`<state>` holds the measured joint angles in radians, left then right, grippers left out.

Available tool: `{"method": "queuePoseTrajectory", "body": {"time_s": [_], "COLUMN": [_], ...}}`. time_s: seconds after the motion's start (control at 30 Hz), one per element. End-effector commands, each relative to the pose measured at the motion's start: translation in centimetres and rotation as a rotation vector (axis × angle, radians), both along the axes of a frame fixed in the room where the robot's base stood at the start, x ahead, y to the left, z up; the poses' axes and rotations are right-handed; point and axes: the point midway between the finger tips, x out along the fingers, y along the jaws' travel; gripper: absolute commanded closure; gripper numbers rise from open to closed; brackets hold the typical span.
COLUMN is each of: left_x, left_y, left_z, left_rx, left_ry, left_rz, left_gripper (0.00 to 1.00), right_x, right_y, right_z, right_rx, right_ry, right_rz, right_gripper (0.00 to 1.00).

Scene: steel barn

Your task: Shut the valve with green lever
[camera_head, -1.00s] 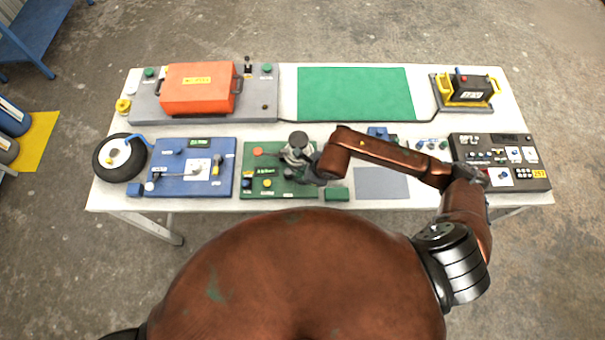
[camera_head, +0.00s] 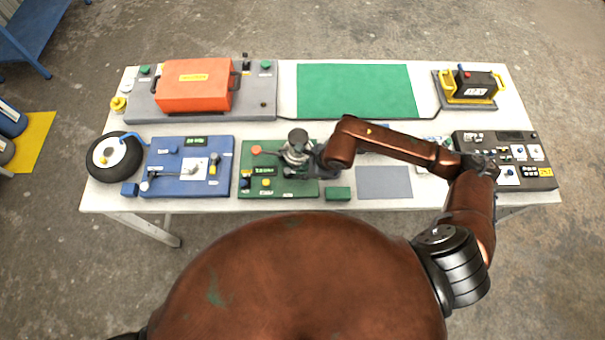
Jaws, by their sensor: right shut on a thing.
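A green panel (camera_head: 278,193) lies at the front middle of the table, with small fittings on it. An orange round knob (camera_head: 256,150) and a yellow knob (camera_head: 266,182) show on its left part. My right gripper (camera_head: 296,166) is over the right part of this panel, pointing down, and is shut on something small. The gripper and wrist cover what it holds, so I cannot make out the green lever or its angle. My left gripper is not in view.
A blue panel (camera_head: 180,187) and a wheel (camera_head: 114,158) lie to the left. A small green block (camera_head: 338,193) and a grey mat (camera_head: 384,182) lie to the right.

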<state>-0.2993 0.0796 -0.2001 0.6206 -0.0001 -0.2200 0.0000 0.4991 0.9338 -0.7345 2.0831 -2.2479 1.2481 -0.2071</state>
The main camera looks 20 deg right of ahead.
Motion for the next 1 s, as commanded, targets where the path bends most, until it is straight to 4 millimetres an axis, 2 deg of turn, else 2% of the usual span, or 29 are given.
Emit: {"method": "queuePoseTrajectory", "body": {"time_s": [0.1, 0.4, 0.43, 0.53, 1.0], "left_x": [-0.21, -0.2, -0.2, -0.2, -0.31], "left_y": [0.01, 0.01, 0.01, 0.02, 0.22], "left_z": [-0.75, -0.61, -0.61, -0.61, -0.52], "left_rx": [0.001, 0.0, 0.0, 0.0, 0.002], "left_ry": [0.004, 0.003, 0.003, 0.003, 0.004], "left_rz": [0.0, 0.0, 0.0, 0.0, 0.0], "left_gripper": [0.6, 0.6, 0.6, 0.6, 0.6], "right_x": [0.19, 0.16, 0.16, 0.16, 0.15], "right_y": [-0.06, -0.01, -0.01, -0.01, -0.08], "right_z": [-0.13, 0.1, 0.1, 0.1, 0.07], "right_rx": [0.001, 0.002, 0.002, 0.002, 0.001], "right_ry": [-0.001, 0.0, 0.0, -0.001, 0.0], "right_rz": [0.03, 0.035, 0.035, 0.035, 0.031], "right_gripper": [1.0, 1.0, 0.85, 0.79, 0.79]}}
